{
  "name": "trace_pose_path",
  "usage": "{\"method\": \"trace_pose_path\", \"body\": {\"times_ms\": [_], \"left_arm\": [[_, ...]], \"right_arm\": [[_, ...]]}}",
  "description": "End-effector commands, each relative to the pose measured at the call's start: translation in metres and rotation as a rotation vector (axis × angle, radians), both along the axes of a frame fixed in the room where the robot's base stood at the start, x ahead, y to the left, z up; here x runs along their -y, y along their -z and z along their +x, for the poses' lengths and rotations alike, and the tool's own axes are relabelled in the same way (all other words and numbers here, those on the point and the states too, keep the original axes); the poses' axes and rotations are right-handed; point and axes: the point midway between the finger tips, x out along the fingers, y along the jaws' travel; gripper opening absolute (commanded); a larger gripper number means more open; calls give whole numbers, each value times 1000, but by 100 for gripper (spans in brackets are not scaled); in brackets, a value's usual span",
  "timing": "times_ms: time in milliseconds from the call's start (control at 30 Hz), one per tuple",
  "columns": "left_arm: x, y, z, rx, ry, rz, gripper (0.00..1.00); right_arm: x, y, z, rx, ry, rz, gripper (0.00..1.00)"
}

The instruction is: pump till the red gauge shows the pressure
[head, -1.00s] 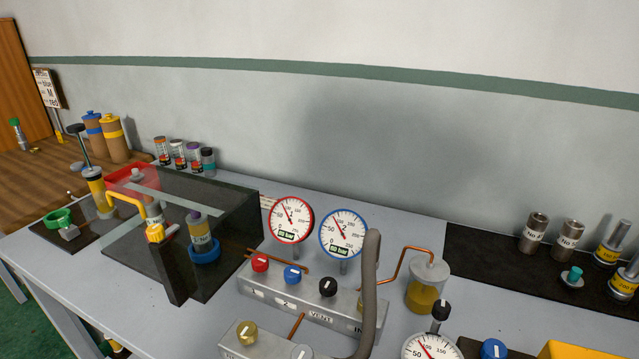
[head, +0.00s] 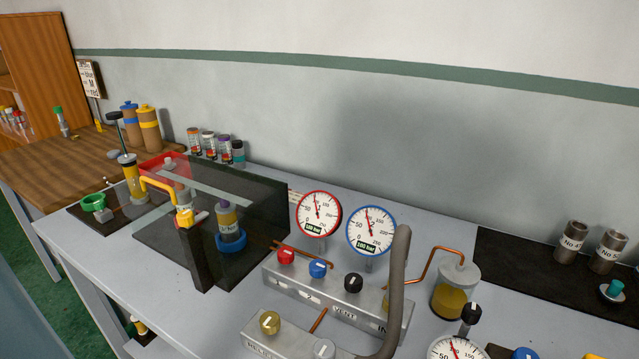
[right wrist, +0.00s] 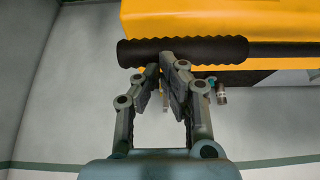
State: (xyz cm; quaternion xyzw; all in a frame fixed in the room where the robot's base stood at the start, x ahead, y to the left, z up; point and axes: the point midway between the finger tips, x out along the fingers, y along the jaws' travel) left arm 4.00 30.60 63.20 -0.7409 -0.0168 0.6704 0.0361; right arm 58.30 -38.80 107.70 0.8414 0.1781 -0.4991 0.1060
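The red-rimmed gauge (head: 318,214) stands on the back manifold, with a small label that seems to read 100 bar. Its needle points nearly straight up, around the 100 mark. The blue-rimmed gauge (head: 371,230) stands to its right with its needle also near upright. In the right wrist view, a ribbed black pump handle (right wrist: 185,51) lies across in front of a yellow body (right wrist: 220,20). My right gripper (right wrist: 167,66) has its fingertips together at the handle, overlapping its lower edge; the handle does not show as clasped between them. My left gripper is not in view.
The manifold (head: 330,303) carries red, blue and black knobs. A brass knob (head: 269,322) is on the front block. A grey hose (head: 398,270) rises before the manifold. A dark transparent box (head: 265,190) stands left. A third gauge (head: 457,349) is cut off below.

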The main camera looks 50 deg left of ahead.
Motion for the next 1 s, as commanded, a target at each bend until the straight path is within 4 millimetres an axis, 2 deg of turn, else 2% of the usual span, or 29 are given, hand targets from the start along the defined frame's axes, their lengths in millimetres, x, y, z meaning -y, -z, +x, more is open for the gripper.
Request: {"method": "trace_pose_path", "body": {"times_ms": [167, 400, 700, 1000], "left_arm": [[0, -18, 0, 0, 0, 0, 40], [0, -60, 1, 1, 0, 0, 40], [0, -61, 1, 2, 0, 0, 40], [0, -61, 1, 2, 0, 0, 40]], "right_arm": [[-1, -16, 0, 1, 0, 0, 0], [-6, -56, -1, 3, 0, 0, 0], [-9, -69, -3, 3, 1, 0, 0], [-22, -118, -9, 5, 0, 0, 0]]}}
